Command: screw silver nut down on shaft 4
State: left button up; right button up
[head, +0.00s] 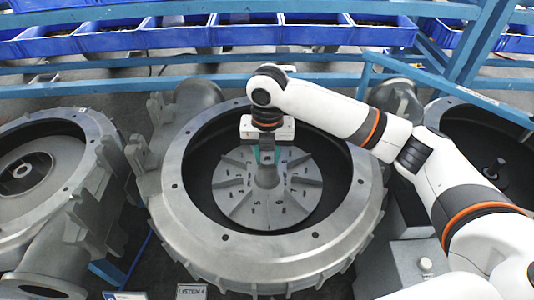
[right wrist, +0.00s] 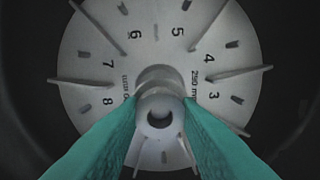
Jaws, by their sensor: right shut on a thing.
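The middle blower has a grey finned impeller (head: 240,190) inside its round housing (head: 185,200), with a hub and shaft (head: 267,177) rising at the centre. My right gripper (head: 266,157) reaches down from above over this shaft, its teal fingers on either side of it. In the right wrist view, the right gripper (right wrist: 160,100) is shut on a silver round piece with a hole in its end (right wrist: 160,118), which I take as the silver nut. It lines up with the impeller centre. Whether its threads are engaged cannot be seen. My left gripper is out of view.
Another blower housing (head: 85,150) stands at the left and a dark open one (head: 490,150) at the right, partly behind my right arm. A small label plate (head: 190,291) lies at the middle blower's front. Blue bins (head: 180,38) and blue rails (head: 60,92) run along the back.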

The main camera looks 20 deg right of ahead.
jog(key=m, duration=0.7)
jog(key=shift+m, duration=0.3)
jog(key=m, duration=1.2)
jog(key=shift+f, duration=0.1)
jog(key=m, duration=0.5)
jog(key=shift+d, duration=0.1)
jog(key=o, duration=0.8)
jog(key=shift+o, duration=0.2)
jog(key=shift+s+d, duration=0.1)
jog(key=shift+d, duration=0.1)
